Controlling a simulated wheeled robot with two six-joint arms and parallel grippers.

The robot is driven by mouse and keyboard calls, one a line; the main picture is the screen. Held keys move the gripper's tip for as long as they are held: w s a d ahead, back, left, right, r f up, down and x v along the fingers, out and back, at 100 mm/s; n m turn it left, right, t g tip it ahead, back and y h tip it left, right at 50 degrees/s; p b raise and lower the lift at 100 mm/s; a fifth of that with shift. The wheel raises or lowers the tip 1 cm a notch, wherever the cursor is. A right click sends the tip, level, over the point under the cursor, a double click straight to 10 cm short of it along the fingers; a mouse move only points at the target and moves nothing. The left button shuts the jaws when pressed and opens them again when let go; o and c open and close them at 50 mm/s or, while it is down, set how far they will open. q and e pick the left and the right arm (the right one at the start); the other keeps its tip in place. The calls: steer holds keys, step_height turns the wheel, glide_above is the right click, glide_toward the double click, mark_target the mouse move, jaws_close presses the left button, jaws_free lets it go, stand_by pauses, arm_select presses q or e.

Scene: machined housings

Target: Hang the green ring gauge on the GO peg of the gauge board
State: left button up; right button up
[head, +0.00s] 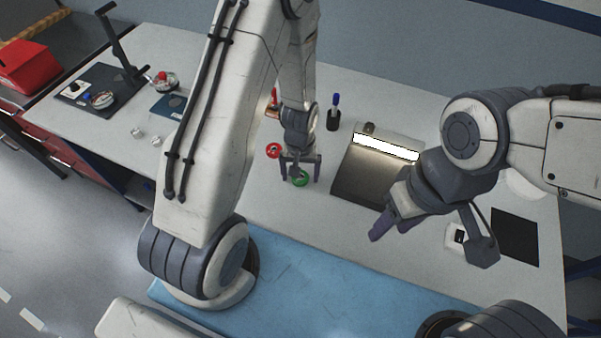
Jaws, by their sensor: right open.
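The green ring gauge (300,180) is on the white bench, near its middle. My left gripper (300,172) is right above it, with its fingers apart on either side of the ring; I cannot tell whether they touch it. A red ring (273,150) is just to the left of this gripper. My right gripper (432,238) is open and empty, over the right part of the bench. I cannot make out the gauge board or its GO peg for certain; my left arm covers part of the bench.
A dark panel with a bright strip (386,146) is right of the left gripper. A dark cup with a blue-topped item (333,118) stands behind. A dark stand (122,50) and a red bin (28,65) are far left. A blue mat (310,285) lies in front.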

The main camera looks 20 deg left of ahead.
arm_select(q)
steer(key=shift+r, duration=0.1)
steer(key=shift+r, duration=0.2)
step_height(320, 180, up, 12)
steer(key=s+d+r+m, duration=0.5)
steer(key=s+d, duration=0.1)
steer(key=s, duration=0.3)
steer(key=s+d+r+m+h, duration=0.1)
steer(key=s+d+r+m, duration=0.4)
steer(key=s, duration=0.4)
steer(key=shift+d+r+m+b, duration=0.3)
steer(key=shift+d+m+b, duration=0.2)
steer(key=shift+d, duration=0.3)
